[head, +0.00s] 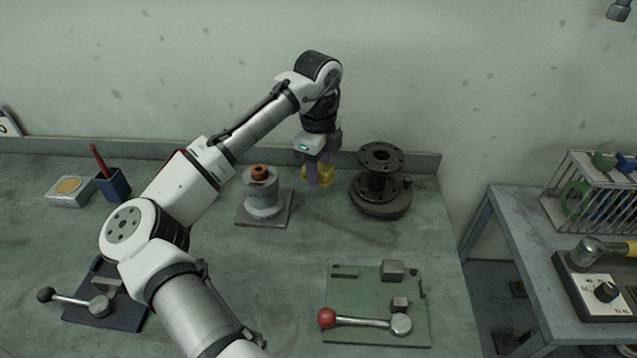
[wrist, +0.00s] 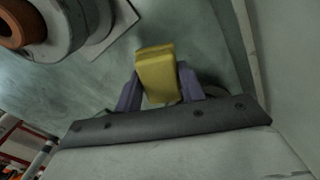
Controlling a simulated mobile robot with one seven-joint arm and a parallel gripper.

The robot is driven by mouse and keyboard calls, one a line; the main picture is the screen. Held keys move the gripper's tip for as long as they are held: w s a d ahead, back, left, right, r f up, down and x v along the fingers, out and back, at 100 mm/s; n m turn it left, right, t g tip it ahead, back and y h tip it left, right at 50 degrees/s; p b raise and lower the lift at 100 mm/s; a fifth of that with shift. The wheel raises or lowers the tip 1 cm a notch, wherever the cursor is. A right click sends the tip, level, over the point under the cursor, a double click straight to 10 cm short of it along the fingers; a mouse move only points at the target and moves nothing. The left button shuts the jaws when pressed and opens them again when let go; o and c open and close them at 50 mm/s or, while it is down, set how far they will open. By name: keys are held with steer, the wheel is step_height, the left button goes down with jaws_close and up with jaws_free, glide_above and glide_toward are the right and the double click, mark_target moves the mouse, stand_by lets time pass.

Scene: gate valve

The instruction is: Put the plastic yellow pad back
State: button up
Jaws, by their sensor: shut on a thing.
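My gripper (head: 314,172) is shut on the yellow pad (head: 323,175) and holds it above the back of the bench, between a grey cylinder and a black flanged part. In the wrist view the yellow pad (wrist: 159,72) sits between the two purple fingers of my gripper (wrist: 158,88). The pad is block-shaped and its outer end sticks out past the fingertips. The place the pad belongs to cannot be told from these frames.
The grey cylinder (head: 264,196) with an orange top stands left of my gripper. The black flanged part (head: 381,185) stands close on its right. A green plate (head: 375,310) with a red-knobbed lever lies in front. A blue cup (head: 113,184) and small box (head: 70,191) stand at left.

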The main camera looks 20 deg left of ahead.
mark_target(318, 197)
steer(key=shift+f+p, duration=0.3)
steer(key=shift+f, duration=2.45)
steer(key=shift+f, duration=0.15)
steer(key=o, duration=0.9)
steer(key=shift+o, duration=0.2)
step_height(318, 197, up, 12)
steer(key=shift+r+b, duration=0.2)
steer(key=shift+b, duration=0.85)
